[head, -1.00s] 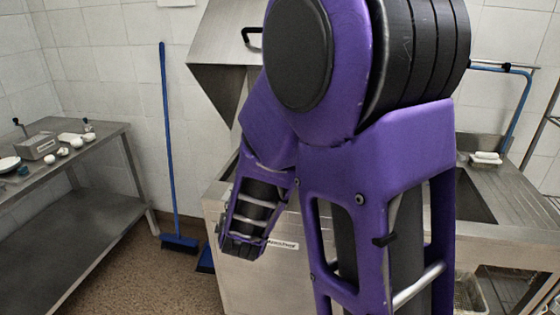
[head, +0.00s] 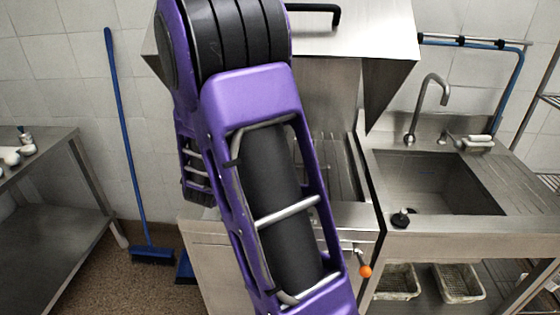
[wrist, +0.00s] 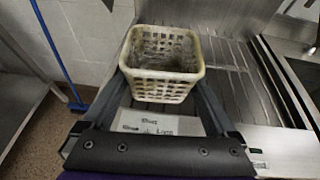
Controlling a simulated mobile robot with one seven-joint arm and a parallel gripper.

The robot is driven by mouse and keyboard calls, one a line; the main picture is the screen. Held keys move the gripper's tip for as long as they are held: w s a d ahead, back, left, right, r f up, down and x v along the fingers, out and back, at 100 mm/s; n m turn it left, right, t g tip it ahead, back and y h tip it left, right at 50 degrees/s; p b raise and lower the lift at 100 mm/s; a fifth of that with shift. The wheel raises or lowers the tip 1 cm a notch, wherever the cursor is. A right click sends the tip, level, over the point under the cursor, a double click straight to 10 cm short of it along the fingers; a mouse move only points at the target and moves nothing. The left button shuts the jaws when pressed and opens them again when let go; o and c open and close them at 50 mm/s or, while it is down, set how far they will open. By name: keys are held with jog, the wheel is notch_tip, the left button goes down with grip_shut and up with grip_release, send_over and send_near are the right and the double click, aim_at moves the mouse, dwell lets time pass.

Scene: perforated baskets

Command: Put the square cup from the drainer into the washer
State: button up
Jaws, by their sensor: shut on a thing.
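The square cup is a whitish perforated basket (wrist: 163,88) with an open top, upright in the wrist view. My gripper (wrist: 163,76) is shut on it, with a dark finger along each side. The basket appears over the front part of the steel washer, whose ribbed bed (wrist: 238,75) lies behind and to the right; its exact height cannot be told. In the head view the washer body (head: 208,250) stands behind my arm, with its hood (head: 385,38) raised. My arm hides the gripper and basket there. The drainer (head: 510,190) is the grooved steel surface right of the sink.
A sink (head: 435,180) with a tap (head: 428,95) stands right of the washer. Baskets (head: 458,283) sit on the shelf below. A blue broom (head: 125,140) leans on the wall at left, near a steel table (head: 55,210).

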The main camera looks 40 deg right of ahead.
jog(key=s+d+f+m+g+h+b, duration=0.1)
jog(key=d+f+m+g+h, duration=0.15)
jog(key=d, duration=1.15)
jog(key=s+d+f+m+g+h, duration=0.1)
jog(key=d+m+g+h, duration=0.15)
jog(key=d, duration=1.05)
jog(key=shift+y, duration=0.5)
jog(key=f, duration=0.4)
jog(key=d+f+b, duration=0.1)
jog(key=f, duration=0.1)
jog(key=shift+s, duration=0.2)
jog(key=shift+t, duration=0.3)
jog(key=shift+f, duration=2.05)
jog(key=shift+f, duration=0.1)
jog(key=shift+f+b, duration=0.15)
jog(key=shift+b, duration=0.2)
jog(key=o, duration=1)
jog(key=shift+c, duration=0.2)
